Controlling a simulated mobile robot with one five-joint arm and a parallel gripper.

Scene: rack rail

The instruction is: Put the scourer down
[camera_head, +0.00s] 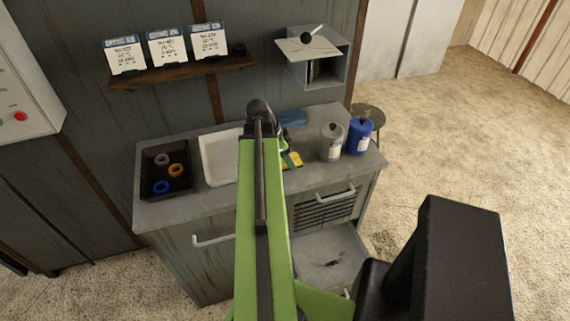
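My green arm reaches up the middle of the picture over the counter (190,207). Its dark end, my gripper (259,108), is seen from behind near the counter's back edge. Its fingers are hidden, so I cannot tell whether it is open or shut, or whether it holds anything. A yellow and dark item (291,160), possibly the scourer, shows just right of the arm, partly covered by it. I cannot tell whether it touches the counter. A flat blue item (292,118) lies behind it, near the wall.
A white tray (214,160) and a dark tray (153,181) with coloured rings are left of the arm. A grey canister (330,143) and a blue one (359,137) stand at right. An open drawer (335,262) juts out below. A shelf (180,72) with cards hangs above.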

